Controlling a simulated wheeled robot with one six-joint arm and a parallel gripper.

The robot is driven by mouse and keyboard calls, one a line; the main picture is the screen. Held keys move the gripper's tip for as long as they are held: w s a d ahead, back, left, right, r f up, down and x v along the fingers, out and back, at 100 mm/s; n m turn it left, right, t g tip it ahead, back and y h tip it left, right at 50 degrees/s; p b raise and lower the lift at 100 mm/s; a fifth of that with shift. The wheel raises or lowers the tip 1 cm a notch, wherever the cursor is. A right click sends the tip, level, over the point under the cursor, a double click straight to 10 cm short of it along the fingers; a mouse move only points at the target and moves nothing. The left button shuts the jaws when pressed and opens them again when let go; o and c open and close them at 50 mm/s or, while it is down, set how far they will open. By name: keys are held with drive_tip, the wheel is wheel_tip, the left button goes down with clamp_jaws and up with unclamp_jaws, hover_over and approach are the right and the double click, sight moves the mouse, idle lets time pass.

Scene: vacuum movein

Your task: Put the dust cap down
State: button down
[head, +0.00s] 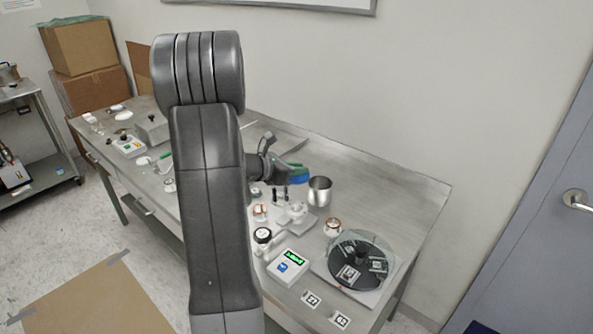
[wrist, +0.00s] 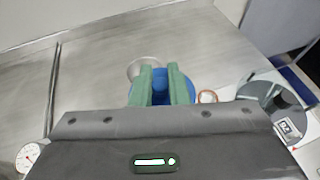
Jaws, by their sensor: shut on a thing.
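My gripper (wrist: 160,88) has green fingers and is shut on a blue dust cap (wrist: 161,82), which shows between and beside the fingers in the wrist view. In the head view the blue dust cap (head: 297,178) shows at my gripper (head: 292,170), above the steel table (head: 370,180). A steel cup (head: 319,191) stands just right of and below it in that view. The steel cup also shows behind the fingers in the wrist view (wrist: 136,68). Part of the dust cap is hidden by the fingers.
A round black device (head: 360,262) stands at the table's right front. A small unit with a green display (head: 289,264) and several small fittings stand left of it. Number cards (head: 340,319) lie near the front edge. The table behind the cup is bare. My arm hides the table's middle.

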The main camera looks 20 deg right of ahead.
idle(0.3)
drive_tip(key=w+a+f+n+t+y, duration=0.2)
drive_tip(key=a+n+t+y, duration=0.1)
drive_tip(key=a, duration=0.5)
drive_tip(key=w+a+f+n+t+y, duration=0.2)
drive_tip(key=a+n+t+y, duration=0.1)
drive_tip(key=a, duration=0.6)
drive_tip(key=w+a+f+n+t+y, duration=0.2)
drive_tip(key=a+n, duration=0.3)
drive_tip(key=a, duration=0.4)
drive_tip(key=shift+a+f+n+t+y, duration=0.15)
drive_tip(key=shift+n+t+y, duration=0.15)
drive_tip(key=shift+t+y, duration=0.3)
